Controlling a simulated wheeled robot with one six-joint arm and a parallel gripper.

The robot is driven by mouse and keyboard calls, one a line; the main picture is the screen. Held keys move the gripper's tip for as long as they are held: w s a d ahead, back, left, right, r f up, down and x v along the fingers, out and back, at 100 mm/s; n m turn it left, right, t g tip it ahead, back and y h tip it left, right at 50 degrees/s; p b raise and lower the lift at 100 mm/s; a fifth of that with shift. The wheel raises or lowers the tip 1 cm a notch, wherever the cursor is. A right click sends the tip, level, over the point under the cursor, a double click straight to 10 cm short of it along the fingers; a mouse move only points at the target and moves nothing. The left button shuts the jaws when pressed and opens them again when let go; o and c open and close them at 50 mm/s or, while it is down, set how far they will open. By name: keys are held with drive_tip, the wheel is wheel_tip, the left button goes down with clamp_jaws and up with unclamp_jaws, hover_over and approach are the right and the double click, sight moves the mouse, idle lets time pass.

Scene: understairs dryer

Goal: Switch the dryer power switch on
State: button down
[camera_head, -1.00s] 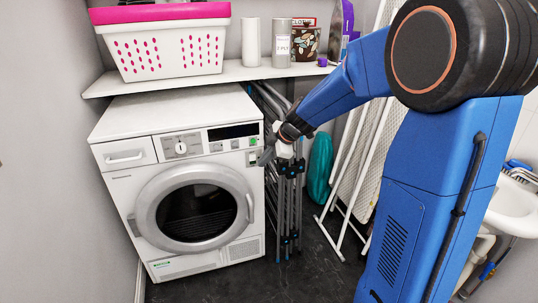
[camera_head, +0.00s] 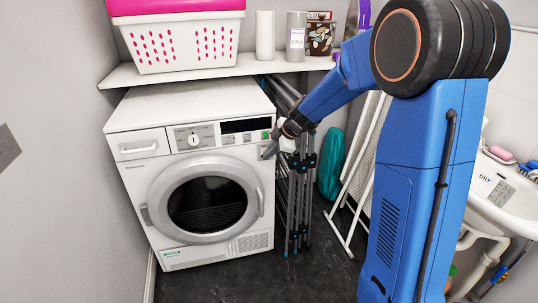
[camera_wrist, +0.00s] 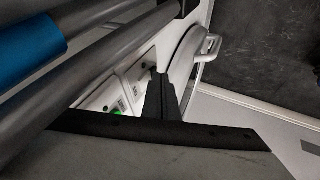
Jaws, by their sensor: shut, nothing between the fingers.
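The white dryer (camera_head: 145,180) stands at the left in the head view, with a round door, a dial and a dark display. A small green button (camera_head: 266,135), apparently the power switch, sits at the right end of its control panel. My gripper (camera_head: 269,151) is just below that button, at the dryer's upper right front edge. In the wrist view, the gripper (camera_wrist: 161,76) is shut and empty, its dark fingertips close to the white control panel (camera_wrist: 127,91). A green patch (camera_wrist: 118,107) shows left of the fingers, partly hidden. I cannot tell whether the fingers touch the panel.
A folded metal drying rack (camera_head: 297,200) stands close against the dryer's right side, beneath my forearm. A shelf (camera_head: 190,74) with a white-and-pink basket (camera_head: 190,45) hangs above. An ironing board (camera_head: 355,170) leans to the right. The dark floor in front is clear.

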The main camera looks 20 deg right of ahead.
drive_tip(key=shift+w+f, duration=0.2)
drive_tip(key=shift+f, duration=0.2)
drive_tip(key=shift+r, duration=0.15)
